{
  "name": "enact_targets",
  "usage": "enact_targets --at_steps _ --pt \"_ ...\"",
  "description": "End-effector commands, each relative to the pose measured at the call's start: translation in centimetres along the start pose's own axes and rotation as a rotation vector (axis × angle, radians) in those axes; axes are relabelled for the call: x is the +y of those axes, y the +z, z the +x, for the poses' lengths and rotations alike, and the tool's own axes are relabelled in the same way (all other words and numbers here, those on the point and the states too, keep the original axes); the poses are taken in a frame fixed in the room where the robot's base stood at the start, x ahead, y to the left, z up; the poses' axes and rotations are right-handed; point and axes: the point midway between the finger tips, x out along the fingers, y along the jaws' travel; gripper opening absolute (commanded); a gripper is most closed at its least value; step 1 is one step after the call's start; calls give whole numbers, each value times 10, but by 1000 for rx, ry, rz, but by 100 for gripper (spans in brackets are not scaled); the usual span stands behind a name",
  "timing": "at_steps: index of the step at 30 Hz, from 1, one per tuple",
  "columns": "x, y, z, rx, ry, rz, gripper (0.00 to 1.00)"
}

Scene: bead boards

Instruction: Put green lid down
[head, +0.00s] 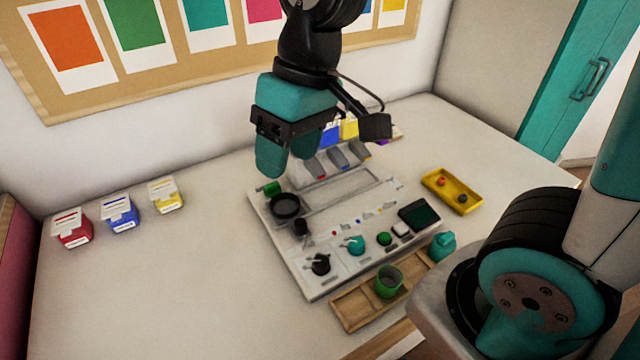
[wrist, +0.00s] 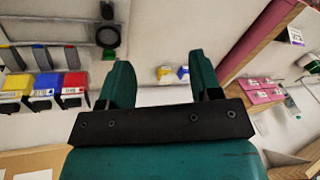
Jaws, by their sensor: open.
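My gripper (head: 288,164) is open, with its teal fingers apart above the back left of the white board (head: 318,283). A small green piece (head: 272,188) sits at the board's back left corner, beside a round black dish (head: 285,206). It also shows in the wrist view (wrist: 108,54), apart from the fingers. I cannot tell whether this piece is the green lid. A green cup (head: 388,282) stands in the wooden tray (head: 350,312) at the front. A round green piece (head: 384,239) is on the board.
Red (head: 72,228), blue (head: 120,212) and yellow (head: 166,194) boxes stand at the left. A yellow tray (head: 437,181) holding small pieces is at the right. Grey-topped bins (head: 336,156) line the board's back. The table's front left is clear.

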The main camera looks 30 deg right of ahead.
Motion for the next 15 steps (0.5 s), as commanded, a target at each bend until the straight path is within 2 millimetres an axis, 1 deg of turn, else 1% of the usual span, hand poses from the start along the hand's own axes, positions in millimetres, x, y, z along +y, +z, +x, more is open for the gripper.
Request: enact_targets --at_steps 1,3,6,10,15 --pt "-13 20 -5 12 -21 -41 58" --pt "-26 43 -8 20 -47 -91 58" --pt "-39 65 -9 28 -73 -139 58" --pt "-47 77 -9 33 -89 -167 58" --pt "-48 79 -8 32 -91 -170 58"
